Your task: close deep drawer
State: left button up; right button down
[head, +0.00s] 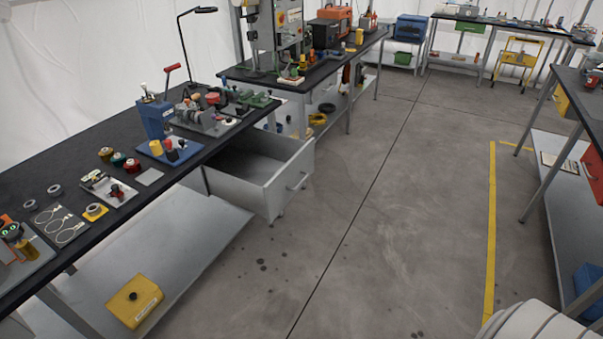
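A deep grey drawer (290,184) is pulled out from under the black workbench (80,150) at the left. It stands open into the aisle, with a small handle on its front panel. The visible part of its inside looks empty; the rear part lies in shadow under the bench top. Neither of my grippers shows in the head view.
The grey floor (390,210) to the right of the drawer is clear, up to a yellow line (491,220). A yellow box (135,301) sits on the bench's lower shelf. Another bench (585,100) stands at the right; tools cover the left bench.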

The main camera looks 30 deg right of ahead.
aim_at(261, 171)
jog(key=z, duration=0.7)
jog(key=i, duration=0.6)
jog(key=z, duration=0.75)
jog(key=i, duration=0.95)
jog(key=u, duration=0.3)
